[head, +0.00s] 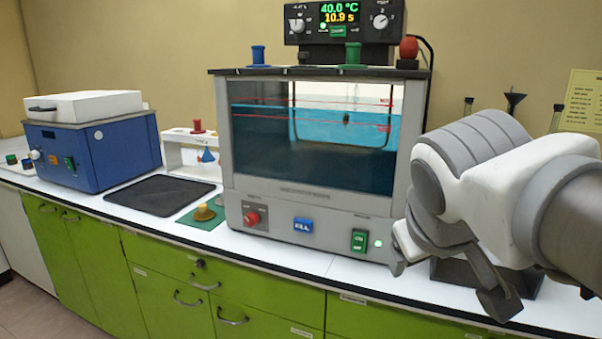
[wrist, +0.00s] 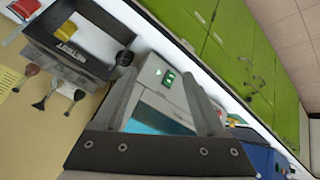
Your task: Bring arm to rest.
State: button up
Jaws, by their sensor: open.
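My gripper (wrist: 160,75) is open and empty in the wrist view, with a clear gap between its two grey fingers. The oil bath (head: 230,185), a grey box with a glass front and blue liquid, stands on the white counter in the head view. Its green switch (wrist: 167,77) shows between the fingertips in the wrist view. In the head view my white and grey arm (head: 500,180) reaches in from the right, its end in front of the bath's lower right corner. I cannot tell whether it touches the bath.
A blue machine (head: 125,155) with a white lid stands at the left on the counter. A black mat (head: 160,195) and a white rack (head: 185,145) lie between it and the bath. A dark holder (wrist: 70,40) is near the gripper. Green cabinets (head: 160,275) are below.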

jog(key=s+a+f+m+g+y, duration=0.2)
jog(key=s+f, duration=0.6)
jog(key=f, duration=0.2)
notch_tip(320, 180, up, 18)
jog(key=p, duration=1.8)
jog(key=shift+m+p, duration=0.3)
jog(key=shift+p, duration=0.1)
jog(key=shift+s+d, duration=0.1)
